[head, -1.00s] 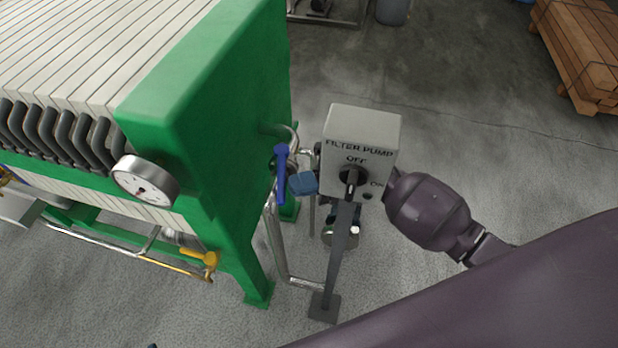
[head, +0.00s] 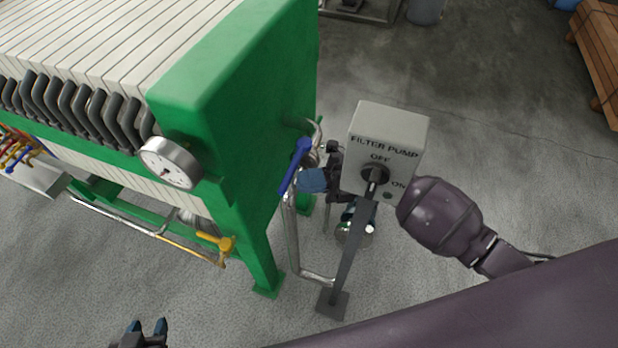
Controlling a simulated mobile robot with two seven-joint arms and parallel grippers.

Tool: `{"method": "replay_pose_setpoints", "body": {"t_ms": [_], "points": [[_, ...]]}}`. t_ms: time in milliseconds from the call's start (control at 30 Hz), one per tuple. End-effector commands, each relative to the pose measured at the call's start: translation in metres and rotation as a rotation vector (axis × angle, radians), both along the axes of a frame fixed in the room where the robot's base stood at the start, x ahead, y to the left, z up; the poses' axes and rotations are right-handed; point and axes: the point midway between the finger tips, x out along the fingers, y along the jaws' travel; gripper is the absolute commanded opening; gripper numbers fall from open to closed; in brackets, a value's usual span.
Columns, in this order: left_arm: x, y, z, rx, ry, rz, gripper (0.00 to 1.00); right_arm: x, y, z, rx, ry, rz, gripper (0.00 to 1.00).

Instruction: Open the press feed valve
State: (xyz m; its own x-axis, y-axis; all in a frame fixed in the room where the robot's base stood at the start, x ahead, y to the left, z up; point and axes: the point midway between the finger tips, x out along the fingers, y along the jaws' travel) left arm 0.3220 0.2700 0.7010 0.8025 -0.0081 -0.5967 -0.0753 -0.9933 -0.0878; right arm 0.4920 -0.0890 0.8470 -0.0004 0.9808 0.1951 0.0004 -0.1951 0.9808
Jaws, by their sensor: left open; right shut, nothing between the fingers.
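The feed valve's blue lever handle (head: 296,166) stands on the pipework at the right end of the green filter press (head: 215,95). It leans, with its top to the right. My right gripper (head: 312,181) is shut, its blue fingertips just right of the lever's lower half; whether they touch it I cannot tell. Its body is partly hidden behind the filter pump box. My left gripper (head: 147,328) is open and empty at the bottom edge, well away from the valve.
The grey filter pump box (head: 388,130) on its post stands close right of the valve, its switch pointing near OFF. A pressure gauge (head: 168,162) and a yellow valve handle (head: 217,242) are on the press. Wooden planks (head: 600,50) lie far right.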

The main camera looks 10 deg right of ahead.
Motion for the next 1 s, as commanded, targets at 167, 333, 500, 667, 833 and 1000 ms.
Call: {"method": "replay_pose_setpoints", "body": {"t_ms": [167,333,500,667,833,1000], "points": [[0.0,0.0,-0.001,0.0,0.001,0.0,0.43,0.0,-0.003,-0.001,-0.001,0.001,0.0,0.0],[-0.001,0.0,-0.003,-0.002,0.005,0.002,0.43,0.0,-0.023,-0.006,-0.003,0.003,-0.001,0.0],[-0.002,-0.002,-0.007,-0.007,0.01,0.007,0.43,0.0,-0.054,-0.013,-0.003,0.003,0.0,0.0],[-0.002,-0.003,-0.009,-0.011,0.011,0.01,0.43,0.0,-0.08,-0.018,-0.003,0.003,-0.001,0.0],[0.0,-0.003,-0.009,-0.011,0.009,0.009,0.43,0.0,-0.099,-0.021,-0.002,0.002,-0.001,0.0],[0.002,-0.002,-0.008,-0.008,0.004,0.005,0.43,0.0,-0.106,-0.021,0.0,0.0,0.001,0.0]]}}
